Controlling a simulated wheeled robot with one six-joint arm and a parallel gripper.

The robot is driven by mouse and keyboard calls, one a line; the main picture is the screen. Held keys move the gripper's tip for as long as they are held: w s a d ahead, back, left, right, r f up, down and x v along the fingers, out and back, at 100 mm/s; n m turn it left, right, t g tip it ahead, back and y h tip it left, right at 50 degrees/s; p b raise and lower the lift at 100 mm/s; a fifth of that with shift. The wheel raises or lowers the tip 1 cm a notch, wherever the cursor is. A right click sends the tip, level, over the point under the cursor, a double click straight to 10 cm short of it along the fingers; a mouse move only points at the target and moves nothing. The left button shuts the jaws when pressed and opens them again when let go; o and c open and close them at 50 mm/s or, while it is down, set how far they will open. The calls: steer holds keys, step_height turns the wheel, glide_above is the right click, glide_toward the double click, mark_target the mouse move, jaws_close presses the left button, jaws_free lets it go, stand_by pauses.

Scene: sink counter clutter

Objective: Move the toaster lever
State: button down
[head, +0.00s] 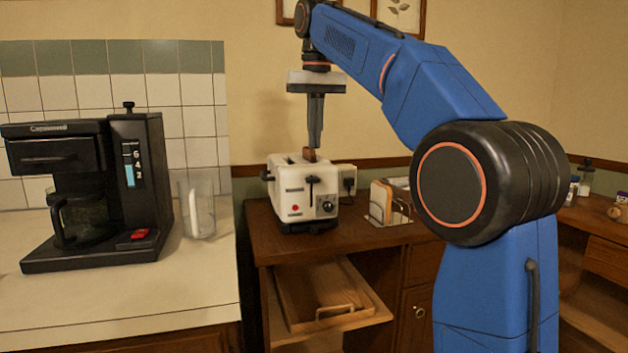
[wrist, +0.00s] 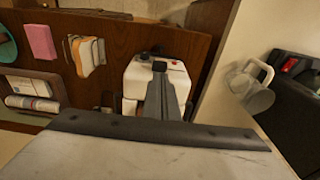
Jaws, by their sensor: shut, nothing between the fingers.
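The white toaster (head: 302,195) stands on the brown wooden counter, with a dark lever (head: 312,181) on its front face, a red button and a dark knob. A piece of brown bread (head: 309,155) sticks up from its top. My gripper (head: 314,142) points down directly above the toaster, its fingers together and empty, with the tips close over the bread; I cannot tell whether they touch it. In the wrist view the closed fingers (wrist: 163,72) cover part of the toaster (wrist: 140,75), and the lever cannot be made out clearly.
A black coffee maker (head: 90,190) and a clear pitcher (head: 198,205) stand on the tiled counter at left. A rack with bread slices (head: 381,203) stands right of the toaster. Below is a wooden shelf holding a tray (head: 330,290).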

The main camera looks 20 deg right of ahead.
steer(key=shift+w+f, duration=0.2)
steer(key=shift+f, duration=1.55)
steer(key=shift+w+f, duration=0.15)
steer(key=shift+f, duration=1.6)
steer(key=shift+f, duration=2.8)
steer(key=s, duration=0.1)
steer(key=s+r, duration=0.1)
steer(key=s, duration=0.1)
steer(key=shift+r, duration=0.1)
step_height(320, 180, up, 12)
glide_above(314, 179)
steer(key=s, duration=0.4)
